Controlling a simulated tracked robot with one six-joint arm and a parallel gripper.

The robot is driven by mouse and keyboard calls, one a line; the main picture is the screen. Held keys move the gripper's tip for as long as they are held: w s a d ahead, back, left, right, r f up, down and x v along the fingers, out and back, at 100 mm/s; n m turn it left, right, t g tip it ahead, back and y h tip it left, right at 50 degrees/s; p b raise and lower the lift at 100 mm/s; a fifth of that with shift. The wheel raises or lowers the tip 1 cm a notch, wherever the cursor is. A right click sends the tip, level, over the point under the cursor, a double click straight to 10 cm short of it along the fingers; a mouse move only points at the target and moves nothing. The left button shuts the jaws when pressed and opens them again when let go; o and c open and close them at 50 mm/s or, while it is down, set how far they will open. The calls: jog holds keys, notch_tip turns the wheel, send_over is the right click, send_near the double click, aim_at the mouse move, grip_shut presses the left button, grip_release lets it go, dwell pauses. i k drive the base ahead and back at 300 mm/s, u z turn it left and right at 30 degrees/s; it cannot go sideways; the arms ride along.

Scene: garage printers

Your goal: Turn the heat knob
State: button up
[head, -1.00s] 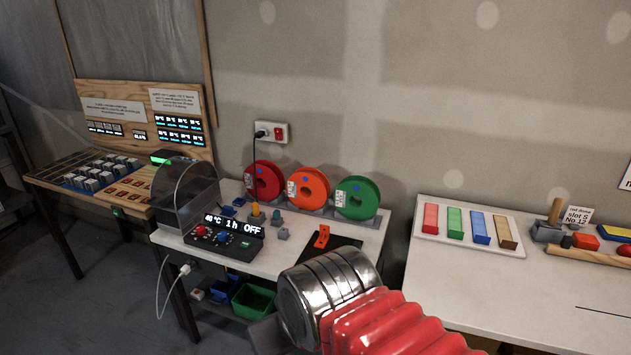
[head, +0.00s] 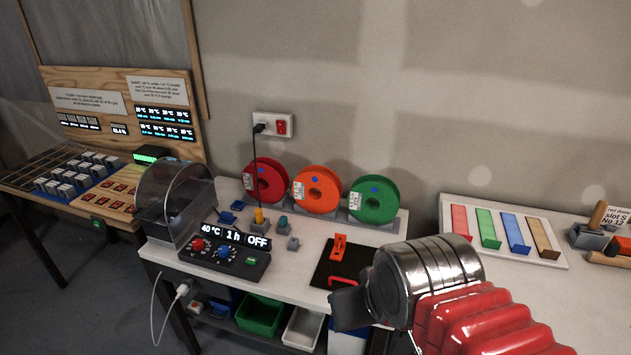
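The dryer's dark control panel (head: 225,257) sits at the front left of the white bench. It carries a red knob (head: 197,244) on the left and a blue knob (head: 223,251) beside it, with white marks around them. I cannot read which knob is labelled heat. The display (head: 234,236) above reads 40 °C, 1 h, OFF. My gripper (head: 350,307) shows as a dark part at the end of my red and metal arm, at the bench's front edge, right of the panel and apart from it. Its fingers cannot be made out.
The clear-domed dryer (head: 175,200) stands left of and behind the panel. Red (head: 265,180), orange (head: 316,188) and green (head: 374,198) spools line the back. A black mat (head: 345,258) with an orange piece (head: 339,245) lies right of the panel.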

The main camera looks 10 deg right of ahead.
aim_at(197, 243)
jog(key=k, duration=0.65)
jog(key=u, duration=0.35)
jog(key=i, duration=1.2)
jog(key=u, duration=1.05)
jog(key=i, duration=1.25)
jog(key=u, duration=0.4)
